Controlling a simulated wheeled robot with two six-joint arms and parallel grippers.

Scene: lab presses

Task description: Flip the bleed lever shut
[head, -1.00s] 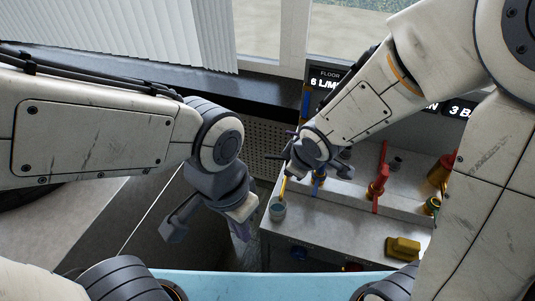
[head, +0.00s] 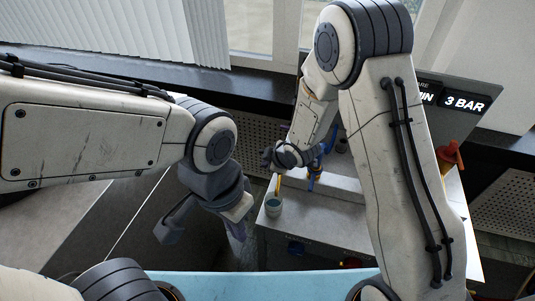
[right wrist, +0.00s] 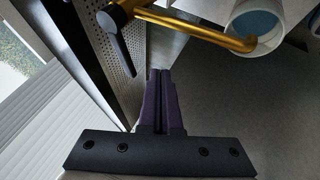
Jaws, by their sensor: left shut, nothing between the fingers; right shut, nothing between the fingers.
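In the right wrist view a brass pipe (right wrist: 190,28) ends in a bent spout over a white cup (right wrist: 258,24) with blue inside. A dark flat lever (right wrist: 117,42) sits at the pipe's left end; I take it to be the bleed lever. My right gripper (right wrist: 160,73) is shut and empty, its tips below the pipe and to the right of the lever, apart from both in the picture. In the head view the yellow spout (head: 278,184) and cup (head: 273,207) show; my right wrist hides the lever. My left gripper (head: 239,236) is shut and empty, left of the bench.
A blue handle (head: 314,172) stands right of the spout on the grey bench (head: 318,222). A red part (head: 450,157) and a display panel (head: 463,103) are at the right, partly behind my right arm. A perforated panel (head: 262,135) stands behind.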

